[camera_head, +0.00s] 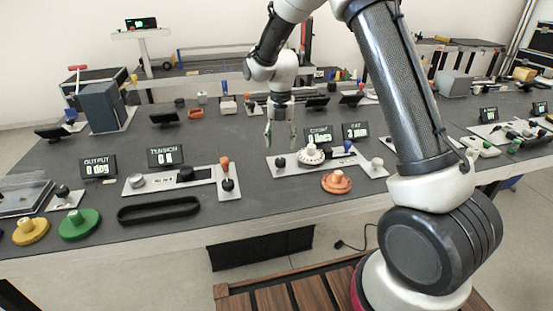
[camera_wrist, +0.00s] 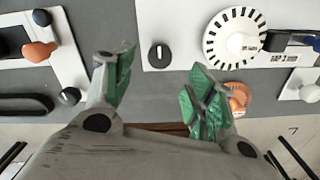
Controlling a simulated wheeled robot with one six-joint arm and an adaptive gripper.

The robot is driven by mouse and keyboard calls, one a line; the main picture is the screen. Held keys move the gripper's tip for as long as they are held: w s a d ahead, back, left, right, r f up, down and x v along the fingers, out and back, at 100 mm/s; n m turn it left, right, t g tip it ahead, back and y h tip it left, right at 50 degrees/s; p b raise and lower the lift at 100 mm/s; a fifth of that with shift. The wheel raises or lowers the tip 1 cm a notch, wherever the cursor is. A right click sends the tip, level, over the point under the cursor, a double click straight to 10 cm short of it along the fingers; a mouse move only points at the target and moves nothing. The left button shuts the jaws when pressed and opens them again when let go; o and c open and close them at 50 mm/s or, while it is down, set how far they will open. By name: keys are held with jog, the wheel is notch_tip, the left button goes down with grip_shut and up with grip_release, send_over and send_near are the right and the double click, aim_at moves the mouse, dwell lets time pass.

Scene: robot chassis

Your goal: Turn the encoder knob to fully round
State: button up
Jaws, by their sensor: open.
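A white plate (camera_head: 272,161) on the dark bench carries a black knob (camera_head: 280,162) with a white pointer mark and a white slotted disc (camera_head: 311,155) to its right. No readable label says which is the encoder knob. In the wrist view the black knob (camera_wrist: 159,55) shows between and beyond my fingertips, its mark pointing up the picture. The slotted disc (camera_wrist: 235,40) is beyond the right finger. A display (camera_head: 318,134) behind the plate appears to read "0 lines". My gripper (camera_head: 280,134) is open and empty above the bench, apart from the knob; it also shows in the wrist view (camera_wrist: 158,88).
An orange round part (camera_head: 337,182) lies in front of the plate. A blue and black part (camera_head: 348,147) and a small panel with a white knob (camera_head: 377,163) are to the right. Left is an orange-topped lever (camera_head: 226,172). Bare bench lies between.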

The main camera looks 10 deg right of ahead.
aim_at(280, 159)
jog(key=shift+f+n, duration=0.1)
jog(key=shift+n, duration=0.2)
jog(key=shift+f, duration=0.3)
notch_tip(280, 159, down, 7)
jog(key=shift+f, duration=0.1)
jog(key=c, duration=1)
